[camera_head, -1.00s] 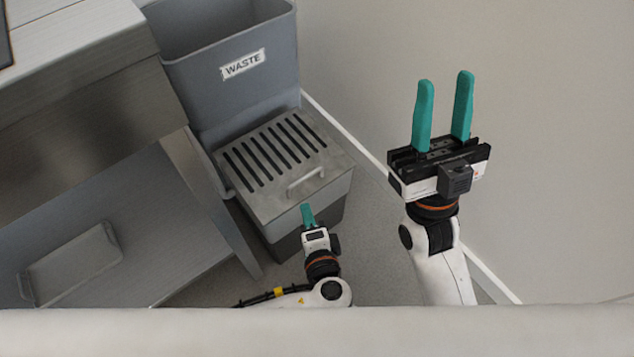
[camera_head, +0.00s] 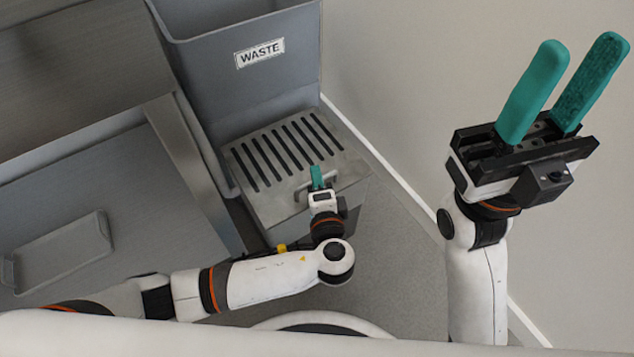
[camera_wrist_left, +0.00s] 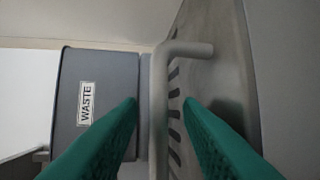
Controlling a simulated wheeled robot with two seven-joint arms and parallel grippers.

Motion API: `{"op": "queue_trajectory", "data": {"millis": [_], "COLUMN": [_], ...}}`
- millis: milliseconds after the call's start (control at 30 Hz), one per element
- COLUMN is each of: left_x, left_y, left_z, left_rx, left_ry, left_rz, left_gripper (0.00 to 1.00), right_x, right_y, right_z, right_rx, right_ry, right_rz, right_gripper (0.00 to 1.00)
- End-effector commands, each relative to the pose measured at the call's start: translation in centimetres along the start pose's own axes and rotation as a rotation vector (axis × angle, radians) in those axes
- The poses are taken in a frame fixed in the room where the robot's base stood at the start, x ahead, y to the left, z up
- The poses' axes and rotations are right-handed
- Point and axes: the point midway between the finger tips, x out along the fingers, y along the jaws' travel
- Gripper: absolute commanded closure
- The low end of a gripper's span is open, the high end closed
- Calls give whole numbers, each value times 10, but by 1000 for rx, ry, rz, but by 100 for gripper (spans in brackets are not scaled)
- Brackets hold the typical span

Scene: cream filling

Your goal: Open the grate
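The grate (camera_head: 278,150) is a grey slotted metal lid lying closed on a low box in front of the waste bin. Its bar handle (camera_wrist_left: 158,105) stands up from the lid near its front edge. My left gripper (camera_head: 316,176) is at the handle in the head view. In the left wrist view its green fingers (camera_wrist_left: 161,105) are open, with the handle bar between them and gaps visible on both sides. My right gripper (camera_head: 560,85) is open and empty, raised to the right near the wall.
A grey bin labelled WASTE (camera_head: 225,65) stands directly behind the grate. A metal cabinet (camera_head: 110,220) is to the left, with a recessed panel handle. The wall is on the right, and some floor (camera_head: 400,255) is clear beside the box.

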Motion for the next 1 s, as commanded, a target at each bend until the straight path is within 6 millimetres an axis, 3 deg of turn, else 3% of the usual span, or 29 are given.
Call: {"op": "queue_trajectory", "data": {"millis": [400, 600, 1000], "left_x": [8, 8, 7], "left_y": [0, 0, 5], "left_z": [0, 0, 0], "left_rx": [-1, -1, -5], "left_ry": [1, 1, 1], "left_rz": [-1, -1, -11], "left_gripper": [69, 100, 100], "right_x": [2, 2, 8], "right_y": [0, 0, 0], "right_z": [0, 0, 2], "right_rx": [-1, -1, -1], "right_ry": [-8, -8, -15], "right_rz": [4, 4, 3], "right_gripper": [64, 64, 64]}}
